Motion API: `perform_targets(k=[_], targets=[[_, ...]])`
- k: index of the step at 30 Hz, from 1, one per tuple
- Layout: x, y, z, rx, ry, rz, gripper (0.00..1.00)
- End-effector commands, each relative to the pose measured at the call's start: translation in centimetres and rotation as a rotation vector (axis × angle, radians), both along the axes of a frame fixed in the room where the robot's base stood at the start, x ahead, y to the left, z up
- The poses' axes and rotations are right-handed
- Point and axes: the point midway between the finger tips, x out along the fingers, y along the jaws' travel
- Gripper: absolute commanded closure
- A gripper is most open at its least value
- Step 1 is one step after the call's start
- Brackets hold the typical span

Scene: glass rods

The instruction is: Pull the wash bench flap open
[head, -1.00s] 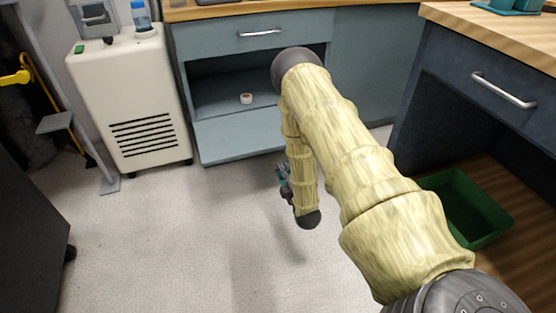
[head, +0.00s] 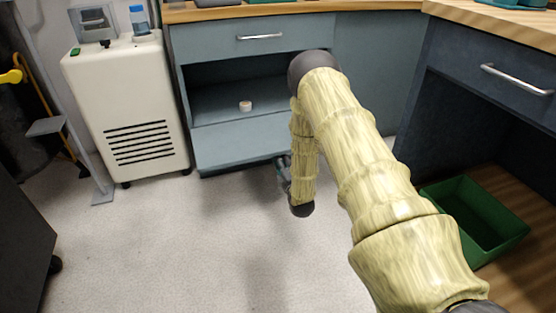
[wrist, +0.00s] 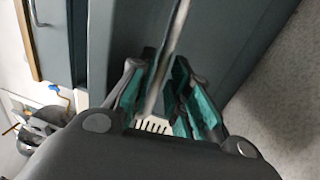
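The wash bench (head: 255,50) is blue-grey and stands at the back of the head view. Its flap (head: 235,146) is folded outward and down, leaving the compartment above it open to view. In the wrist view a metal handle bar (wrist: 176,32) runs between the teal pads of my gripper (wrist: 165,75). The fingers look shut on this bar, in front of a blue-grey panel. In the head view my gripper (head: 283,172) is small and partly hidden by my arm, at the flap's lower right edge.
A small pale roll (head: 245,105) lies inside the compartment. A white machine (head: 130,105) stands left of the bench. A dark drawer unit (head: 490,80) and a green bin (head: 480,222) are at the right. Open floor (head: 190,240) lies in front of the bench.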

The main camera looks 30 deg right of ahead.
Motion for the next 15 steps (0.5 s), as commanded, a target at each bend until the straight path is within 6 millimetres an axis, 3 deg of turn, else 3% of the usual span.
perform_targets(k=[6, 15], targets=[[2.0, -0.5, 0.2, -0.001, 0.0, 0.0, 0.81], [2.4, -0.6, 0.4, -0.001, 0.001, 0.0, 0.81]])
